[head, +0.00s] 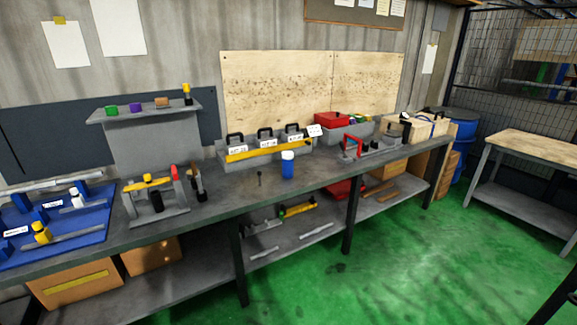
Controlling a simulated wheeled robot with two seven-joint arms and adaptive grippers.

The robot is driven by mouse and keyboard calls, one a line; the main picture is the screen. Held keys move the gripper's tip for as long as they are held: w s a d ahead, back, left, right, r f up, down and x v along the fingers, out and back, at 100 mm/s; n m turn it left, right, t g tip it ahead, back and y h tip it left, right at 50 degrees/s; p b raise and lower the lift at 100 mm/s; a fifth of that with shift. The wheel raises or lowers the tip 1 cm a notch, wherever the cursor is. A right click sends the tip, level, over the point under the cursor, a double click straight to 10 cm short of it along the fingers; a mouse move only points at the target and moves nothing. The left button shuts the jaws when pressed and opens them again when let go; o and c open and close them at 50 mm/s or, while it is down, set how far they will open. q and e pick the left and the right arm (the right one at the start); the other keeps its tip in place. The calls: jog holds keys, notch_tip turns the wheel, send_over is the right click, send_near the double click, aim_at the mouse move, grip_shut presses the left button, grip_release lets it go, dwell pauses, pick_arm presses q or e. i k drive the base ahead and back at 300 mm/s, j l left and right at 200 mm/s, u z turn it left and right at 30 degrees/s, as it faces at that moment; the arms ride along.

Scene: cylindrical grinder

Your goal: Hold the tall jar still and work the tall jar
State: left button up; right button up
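Neither of my grippers shows in the head view.
A grey tool holder (158,205) and a blue tray (75,225) are further left. A grey bin with a yellow bar (268,149) stands behind, and a red-handled tool (352,147) stands right. Green floor (400,260) is clear in front.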

aim_at(287, 164)
jog(key=i+j+z, duration=0.15)
jog(key=i, duration=0.95)
